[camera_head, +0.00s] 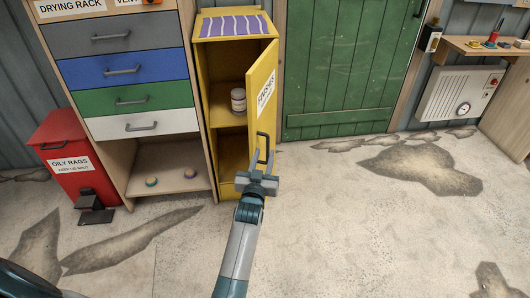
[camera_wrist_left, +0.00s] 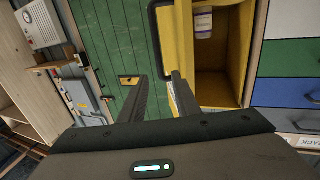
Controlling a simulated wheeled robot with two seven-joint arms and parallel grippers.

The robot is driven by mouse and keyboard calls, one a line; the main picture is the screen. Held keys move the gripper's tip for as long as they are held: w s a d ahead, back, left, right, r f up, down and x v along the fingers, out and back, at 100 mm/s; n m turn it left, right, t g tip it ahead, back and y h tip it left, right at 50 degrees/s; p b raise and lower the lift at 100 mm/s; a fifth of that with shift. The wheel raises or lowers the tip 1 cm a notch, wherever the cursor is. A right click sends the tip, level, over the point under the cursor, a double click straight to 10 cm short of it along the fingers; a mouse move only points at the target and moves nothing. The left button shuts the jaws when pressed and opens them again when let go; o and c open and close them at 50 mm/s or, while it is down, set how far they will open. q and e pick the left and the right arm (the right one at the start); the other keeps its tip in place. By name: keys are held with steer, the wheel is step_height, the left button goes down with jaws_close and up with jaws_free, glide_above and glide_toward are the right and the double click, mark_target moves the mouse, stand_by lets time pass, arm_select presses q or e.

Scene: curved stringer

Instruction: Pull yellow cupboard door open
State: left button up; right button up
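The yellow cupboard (camera_head: 202,90) stands open in the head view, its door (camera_head: 263,85) swung out to the right with a white label on it. The dark door handle (camera_head: 263,148) is on the door's outer face; it also shows at the top of the left wrist view (camera_wrist_left: 153,30). My left gripper (camera_head: 258,177) is at the handle's lower end. In the wrist view its two fingers (camera_wrist_left: 157,80) are apart, close to the handle and the door; I cannot tell whether they touch. My right gripper is not in view.
A drawer unit (camera_head: 120,70) and red bin (camera_head: 68,150) stand to the left. A green door (camera_head: 345,70) is behind on the right. A white heater (camera_head: 458,95) hangs farther right. The floor right of the cupboard is clear.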

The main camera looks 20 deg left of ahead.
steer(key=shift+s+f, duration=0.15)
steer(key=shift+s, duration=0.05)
